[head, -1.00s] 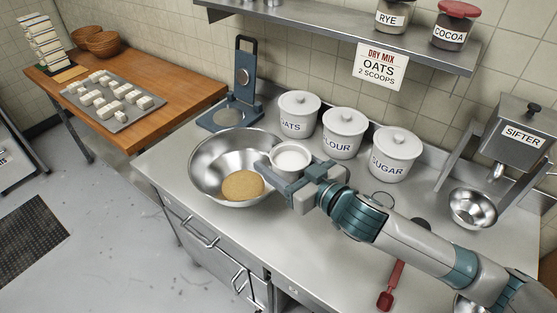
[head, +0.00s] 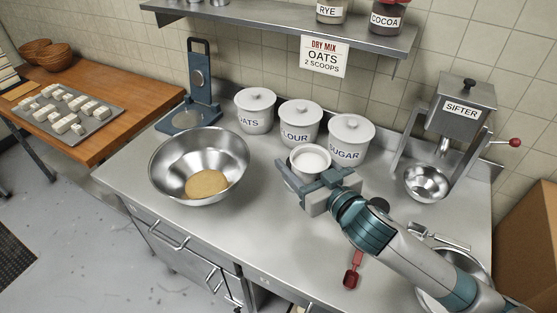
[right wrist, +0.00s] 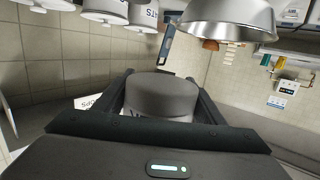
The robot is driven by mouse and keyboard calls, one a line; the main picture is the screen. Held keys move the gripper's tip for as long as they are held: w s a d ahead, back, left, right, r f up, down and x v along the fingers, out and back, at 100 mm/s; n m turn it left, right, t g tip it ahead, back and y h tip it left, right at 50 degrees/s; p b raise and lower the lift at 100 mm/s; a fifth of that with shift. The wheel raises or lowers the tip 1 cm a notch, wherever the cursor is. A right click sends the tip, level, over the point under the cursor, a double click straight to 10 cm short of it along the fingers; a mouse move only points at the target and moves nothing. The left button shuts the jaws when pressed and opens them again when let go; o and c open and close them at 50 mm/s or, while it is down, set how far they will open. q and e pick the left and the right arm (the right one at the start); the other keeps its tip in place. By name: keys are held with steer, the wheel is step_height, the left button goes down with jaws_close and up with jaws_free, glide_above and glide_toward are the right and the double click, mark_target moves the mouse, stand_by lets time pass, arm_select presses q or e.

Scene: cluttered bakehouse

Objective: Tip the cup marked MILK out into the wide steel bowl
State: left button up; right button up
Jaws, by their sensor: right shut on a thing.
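My right gripper (head: 308,175) is shut on a small pale cup (head: 311,160), held upright with white contents showing at its top. The cup is in front of the flour and sugar canisters, to the right of the bowl and apart from it. In the right wrist view the cup (right wrist: 162,98) sits between the fingers; its lettering is mostly hidden, so I cannot read MILK. The wide steel bowl (head: 228,172) stands on the counter with a tan mound inside. The bowl also shows in the right wrist view (right wrist: 230,18). My left gripper is not in view.
Oats (head: 254,112), flour (head: 300,124) and sugar (head: 350,142) canisters line the back. A blue scale (head: 188,118) stands behind the bowl. The sifter (head: 462,108) with a small bowl (head: 427,184) is at right. A red scoop (head: 352,275) lies in front. Counter between bowl and cup is clear.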

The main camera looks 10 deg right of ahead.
steer(key=s+d+m+t+h, duration=0.1)
steer(key=s+d+m+h, duration=0.35)
steer(key=d, duration=0.65)
steer(key=a+f+h+b, duration=0.1)
steer(key=a+f+b, duration=0.2)
steer(key=f+b, duration=0.8)
steer(key=shift+w+a+f, duration=0.15)
steer(key=shift+a+f, duration=0.1)
steer(key=shift+f, duration=0.05)
